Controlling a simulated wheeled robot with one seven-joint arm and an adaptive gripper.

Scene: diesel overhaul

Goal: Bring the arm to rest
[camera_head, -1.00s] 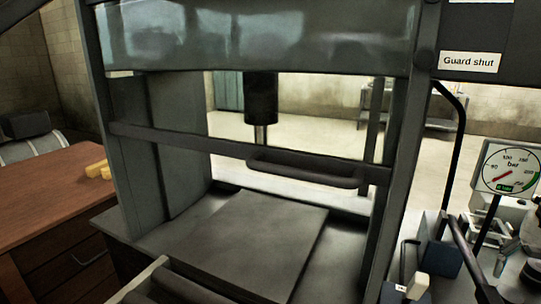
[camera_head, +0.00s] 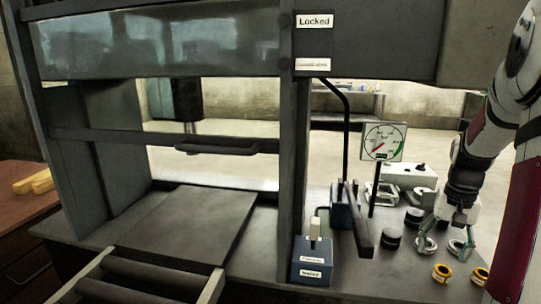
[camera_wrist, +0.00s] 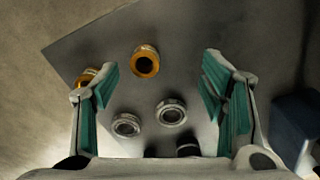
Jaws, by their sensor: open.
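My arm (camera_head: 483,140) hangs down at the right of the head view. My gripper (camera_head: 446,243) is open over the bench, around two silver rings as seen from the head; contact cannot be told there. In the wrist view my gripper (camera_wrist: 158,75) shows its green-padded fingers spread wide with nothing between the pads. Two silver rings (camera_wrist: 127,124) (camera_wrist: 171,112) and two brass rings (camera_wrist: 145,62) (camera_wrist: 87,77) lie below, one brass ring partly behind the left finger.
A press frame (camera_head: 295,150) with a barred guard (camera_head: 215,147) fills the left. A pressure gauge (camera_head: 383,141), a lever (camera_head: 361,225), a blue box (camera_head: 312,262) and dark round parts (camera_head: 388,238) stand on the bench left of my gripper. A label reads "Locked" (camera_head: 314,20).

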